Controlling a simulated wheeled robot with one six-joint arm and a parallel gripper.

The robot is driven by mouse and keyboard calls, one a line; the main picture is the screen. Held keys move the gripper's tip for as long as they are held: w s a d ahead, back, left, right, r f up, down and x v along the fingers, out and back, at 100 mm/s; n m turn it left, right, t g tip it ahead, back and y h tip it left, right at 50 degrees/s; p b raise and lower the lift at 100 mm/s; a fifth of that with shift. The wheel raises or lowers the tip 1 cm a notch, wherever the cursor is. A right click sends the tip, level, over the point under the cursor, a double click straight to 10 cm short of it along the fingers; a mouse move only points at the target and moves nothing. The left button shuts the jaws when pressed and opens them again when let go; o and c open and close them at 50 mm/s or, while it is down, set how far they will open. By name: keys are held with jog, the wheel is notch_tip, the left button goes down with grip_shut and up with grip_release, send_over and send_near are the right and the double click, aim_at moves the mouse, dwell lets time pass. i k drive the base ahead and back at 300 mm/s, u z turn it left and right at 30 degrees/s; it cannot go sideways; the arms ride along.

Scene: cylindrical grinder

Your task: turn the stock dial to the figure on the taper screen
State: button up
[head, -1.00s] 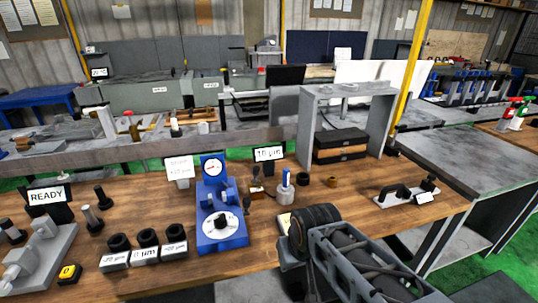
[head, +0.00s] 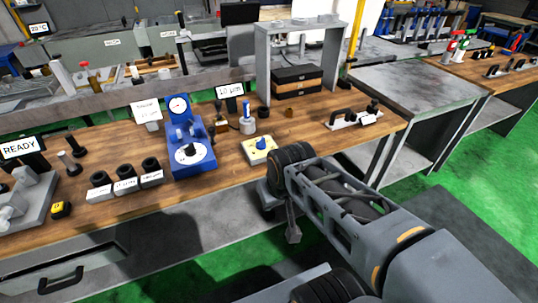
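A small screen (head: 231,89) on the bench reads "10 µm"; I take it as the taper screen.
A blue gauge stand (head: 190,150) with a round dial stands left of the box. Several black rings on labelled blocks (head: 125,180) lie farther left. A blue-and-white bottle-like object (head: 247,122) stands behind the box. A grey shelf (head: 262,60) stands over black cases (head: 297,82).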

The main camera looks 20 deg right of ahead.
aim_at(261, 143)
jog(key=z, duration=1.05)
jog(key=i, duration=0.7)
jog(key=u, duration=1.1)
